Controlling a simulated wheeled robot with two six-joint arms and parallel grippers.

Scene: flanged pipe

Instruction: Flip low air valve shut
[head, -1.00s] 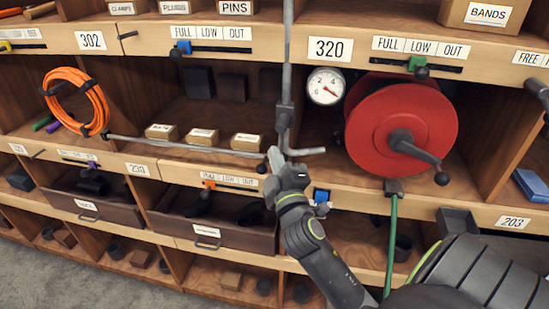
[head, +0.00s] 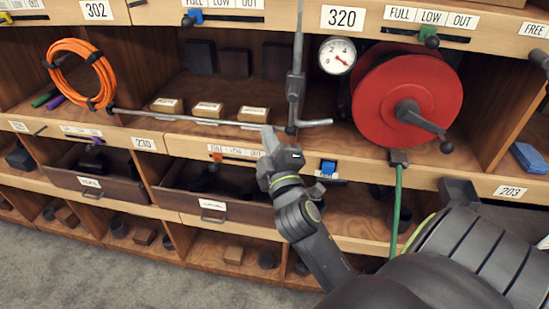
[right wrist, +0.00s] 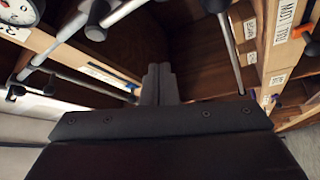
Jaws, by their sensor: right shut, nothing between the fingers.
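A thin grey pipe (head: 298,40) runs down in front of the middle shelf and bends right into a short elbow (head: 317,123). A dark fitting (head: 295,88) sits on it. A long thin grey rod (head: 200,121) crosses the shelf front to a dark knob (head: 290,130) near the pipe. I cannot tell which part is the low air valve. My right gripper (head: 267,138) is shut and empty, just left of and below the knob. Its closed fingers (right wrist: 157,84) also show in the right wrist view, with rods beyond them. My left gripper is out of view.
A round gauge (head: 337,56) and a red reel (head: 405,100) with a crank are right of the pipe. A green hose (head: 397,210) hangs below the reel. A blue switch (head: 328,168) sits on the lower ledge. Small labelled boxes (head: 208,110) stand behind the rod.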

